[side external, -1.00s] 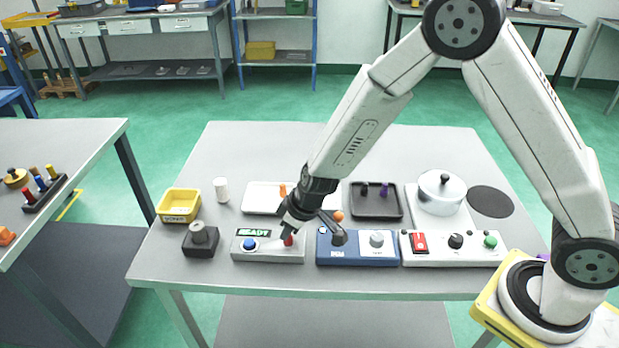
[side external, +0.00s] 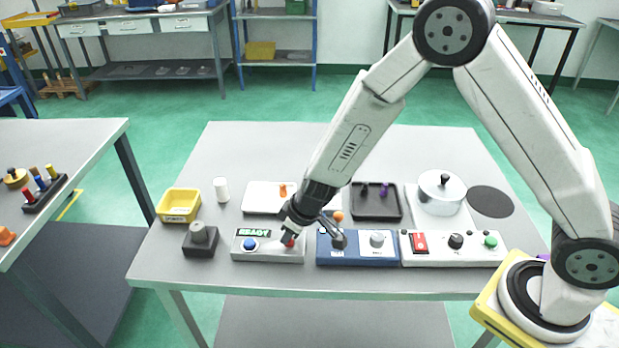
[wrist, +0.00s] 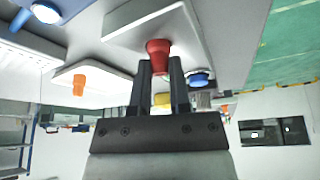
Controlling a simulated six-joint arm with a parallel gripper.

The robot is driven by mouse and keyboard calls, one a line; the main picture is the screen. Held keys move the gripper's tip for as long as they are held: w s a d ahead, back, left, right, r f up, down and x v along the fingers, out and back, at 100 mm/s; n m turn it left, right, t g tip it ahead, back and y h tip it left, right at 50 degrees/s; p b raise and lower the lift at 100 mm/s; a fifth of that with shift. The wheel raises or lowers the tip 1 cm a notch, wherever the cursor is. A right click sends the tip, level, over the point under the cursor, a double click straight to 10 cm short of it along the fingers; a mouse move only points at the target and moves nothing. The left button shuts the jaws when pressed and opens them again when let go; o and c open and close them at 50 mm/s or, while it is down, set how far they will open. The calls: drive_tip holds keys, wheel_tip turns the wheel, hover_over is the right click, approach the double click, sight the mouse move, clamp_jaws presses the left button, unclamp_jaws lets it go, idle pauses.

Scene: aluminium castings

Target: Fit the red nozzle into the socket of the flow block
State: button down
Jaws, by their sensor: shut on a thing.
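My gripper (side external: 290,234) reaches down over the grey block with the READY display (side external: 269,249), which I take to be the flow block. It is shut on the red nozzle (side external: 290,243), at the block's right part beside the blue button (side external: 250,244). In the wrist view, the red nozzle (wrist: 158,48) stands between the two dark fingertips (wrist: 160,66), its wider end toward the grey block (wrist: 190,30). The socket is hidden, and I cannot tell how deep the nozzle sits or whether it touches the block.
A blue panel (side external: 335,256) stands close at the right, then a white panel (side external: 431,259). A dark block with a grey knob (side external: 200,240) is at the left. Behind are a white plate (side external: 260,204), a dark tray (side external: 362,213) and a lidded pot (side external: 442,195). The table's back is clear.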

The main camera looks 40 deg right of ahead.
drive_tip(key=shift+f, duration=0.1)
drive_tip(key=c, duration=0.6)
unclamp_jaws()
drive_tip(key=shift+r, duration=0.2)
drive_tip(key=shift+v, duration=5.95)
drive_tip(key=shift+s, duration=0.1)
drive_tip(key=shift+s+d+r+m+g+h, duration=0.25)
drive_tip(key=shift+s+d+m, duration=0.55)
drive_tip(key=shift+s+d, duration=1.15)
drive_tip(key=shift+s+d+r+m+g+h, duration=0.1)
drive_tip(key=shift+s+d+m+g+h, duration=0.5)
drive_tip(key=shift+s+d, duration=1.35)
drive_tip(key=shift+s+d+r+m+t+h, duration=0.15)
drive_tip(key=shift+s+d+m, duration=0.85)
drive_tip(key=shift+s+d, duration=1)
